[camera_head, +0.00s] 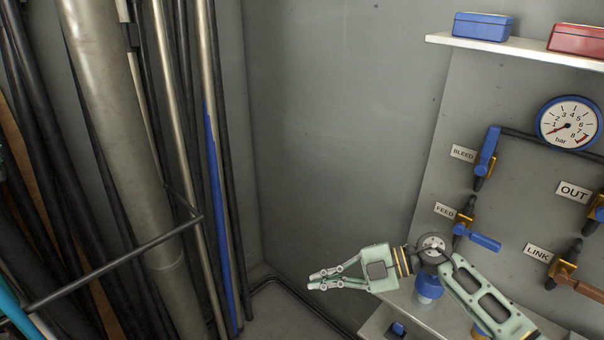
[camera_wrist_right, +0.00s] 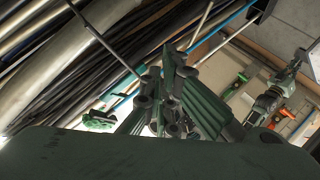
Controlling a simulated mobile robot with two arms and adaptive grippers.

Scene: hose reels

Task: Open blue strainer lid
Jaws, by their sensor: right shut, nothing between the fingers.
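My right gripper (camera_head: 314,281) points left in the lower middle of the head view. Its fingers are closed with nothing between them. In the right wrist view its dark green fingers (camera_wrist_right: 172,100) rise from the bottom. A blue-capped body (camera_head: 429,288), possibly the strainer, stands on the lower shelf behind my right wrist and is partly hidden by it. I cannot tell its lid or whether it is open. The gripper is left of it and apart from it. My left gripper is not seen in the head view.
A grey panel holds a gauge (camera_head: 568,123), a blue BLEED valve handle (camera_head: 487,152) and a blue FEED handle (camera_head: 484,241). A blue box (camera_head: 483,27) and a red box (camera_head: 577,40) sit on the upper shelf (camera_head: 520,50). Pipes (camera_head: 130,130) fill the left. The middle wall is bare.

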